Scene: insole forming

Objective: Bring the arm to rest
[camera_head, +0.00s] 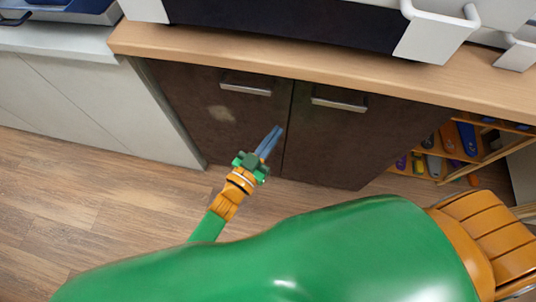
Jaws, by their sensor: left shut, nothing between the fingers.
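My left gripper (269,143) is in the middle of the view, in front of the dark cabinet doors (226,128). Its blue-grey fingers lie close together, shut with nothing between them, and point up and to the right. Its orange wrist and green forearm run down to the lower left. A large green and orange part of my own arm fills the bottom of the view. My right gripper cannot be made out.
A wooden counter (300,72) runs above the cabinet and carries a white and dark machine (290,22). A blue tray (75,10) is on the grey counter (70,42) at upper left. Shelves with insoles (466,139) are at right. The wooden floor (80,190) at left is clear.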

